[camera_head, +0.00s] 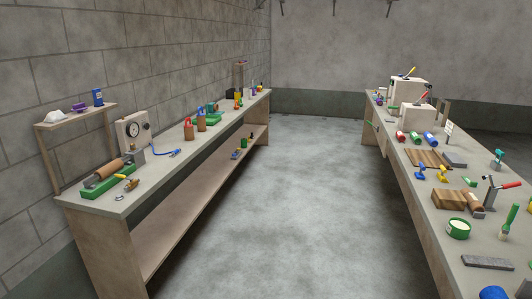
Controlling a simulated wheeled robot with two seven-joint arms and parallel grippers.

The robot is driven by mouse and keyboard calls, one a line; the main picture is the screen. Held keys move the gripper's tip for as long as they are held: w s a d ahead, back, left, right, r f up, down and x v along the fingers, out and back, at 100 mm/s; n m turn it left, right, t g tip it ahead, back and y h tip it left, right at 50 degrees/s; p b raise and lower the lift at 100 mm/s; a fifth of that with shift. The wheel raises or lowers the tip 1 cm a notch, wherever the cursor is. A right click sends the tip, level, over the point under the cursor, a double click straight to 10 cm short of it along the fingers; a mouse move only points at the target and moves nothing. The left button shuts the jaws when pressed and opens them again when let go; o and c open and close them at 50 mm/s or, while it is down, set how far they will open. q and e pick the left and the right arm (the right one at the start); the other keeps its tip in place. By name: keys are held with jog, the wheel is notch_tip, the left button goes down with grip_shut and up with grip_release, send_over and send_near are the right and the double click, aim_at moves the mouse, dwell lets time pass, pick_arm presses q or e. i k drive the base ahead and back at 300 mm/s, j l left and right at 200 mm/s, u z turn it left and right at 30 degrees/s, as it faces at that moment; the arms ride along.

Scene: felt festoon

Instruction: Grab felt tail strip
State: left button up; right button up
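I cannot make out a felt tail strip for certain in the head view. A thin blue strip or cord (166,152) lies on the left workbench (85,204), beside a gauge box (133,130); I cannot tell its material. Neither of my grippers shows in the head view.
A long workbench (415,178) on the right holds blocks, rolls and tools, with a green tin (458,229) near its front. The left bench carries a roller on a green base (108,180). A small shelf (75,117) stands by the wall. The floor (290,200) between the benches is clear.

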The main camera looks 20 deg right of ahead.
aim_at(469, 260)
jog(key=i+l+z, duration=0.1)
jog(key=i+z, duration=0.15)
jog(key=z, duration=0.15)
jog(key=i+z, duration=0.25)
jog(key=z, duration=0.15)
jog(key=i+j+z, duration=0.1)
jog(key=i+z, duration=0.3)
jog(key=i+j+z, duration=0.15)
jog(key=z, duration=0.25)
jog(key=i+j+z, duration=0.25)
jog(key=i+z, duration=0.15)
jog(key=i+j+z, duration=0.35)
jog(key=i+j, duration=0.05)
